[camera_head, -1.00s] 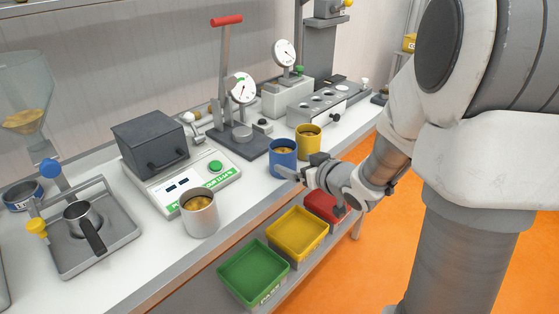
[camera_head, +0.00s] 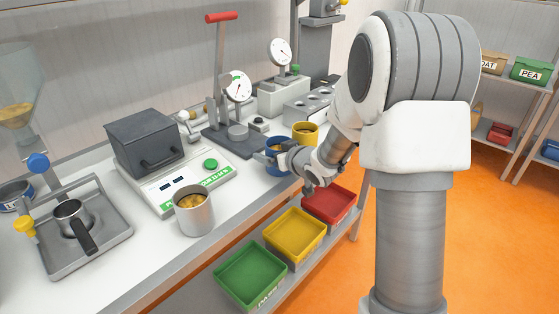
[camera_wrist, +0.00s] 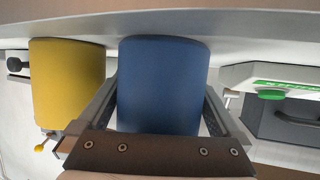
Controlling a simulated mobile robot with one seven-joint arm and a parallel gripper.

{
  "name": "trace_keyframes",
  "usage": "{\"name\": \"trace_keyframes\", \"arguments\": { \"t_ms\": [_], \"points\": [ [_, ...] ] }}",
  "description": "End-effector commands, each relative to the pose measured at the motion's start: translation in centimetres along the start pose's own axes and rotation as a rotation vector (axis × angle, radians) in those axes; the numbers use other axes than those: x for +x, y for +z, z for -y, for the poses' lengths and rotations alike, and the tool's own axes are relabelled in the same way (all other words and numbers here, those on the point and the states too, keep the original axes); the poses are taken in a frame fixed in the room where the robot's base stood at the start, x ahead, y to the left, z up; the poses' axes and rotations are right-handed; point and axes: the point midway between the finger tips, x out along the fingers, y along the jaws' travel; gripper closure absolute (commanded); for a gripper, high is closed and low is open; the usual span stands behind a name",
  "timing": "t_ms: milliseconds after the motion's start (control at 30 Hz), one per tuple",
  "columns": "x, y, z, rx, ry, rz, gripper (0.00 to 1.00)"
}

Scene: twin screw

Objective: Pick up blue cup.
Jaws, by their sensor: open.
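The blue cup (camera_head: 276,164) stands near the front edge of the white bench in the head view, partly hidden by my gripper (camera_head: 270,157). In the wrist view the blue cup (camera_wrist: 162,85) fills the middle, between the two open fingers of my gripper (camera_wrist: 162,105). One finger is on each side of the cup, and I cannot tell whether either touches it. The cup looks upright in the head view.
A yellow cup (camera_head: 305,133) stands close behind the blue one; it also shows left of it in the wrist view (camera_wrist: 68,85). A steel cup (camera_head: 195,212), a scale (camera_head: 190,182) and a lever press (camera_head: 225,100) share the bench. Coloured bins (camera_head: 295,235) sit below.

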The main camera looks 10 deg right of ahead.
Motion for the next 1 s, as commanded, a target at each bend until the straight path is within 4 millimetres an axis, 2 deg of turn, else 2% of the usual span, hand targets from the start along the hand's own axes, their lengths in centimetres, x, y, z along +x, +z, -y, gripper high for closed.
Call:
{"name": "trace_keyframes", "arguments": {
  "t_ms": [100, 133, 567, 833, 1000],
  "points": [
    [0.0, 0.0, 0.0, 0.0, 0.001, 0.0, 0.0],
    [-0.1, 0.0, 0.0, 0.0, 0.001, 0.0, 0.04],
    [-0.1, 0.0, 0.0, 0.0, 0.001, 0.0, 0.81],
    [-0.3, -0.5, 0.0, -0.001, 0.001, -0.003, 0.81],
    [-1.4, -3.2, -0.1, -0.002, 0.002, -0.006, 0.81]
  ]
}}
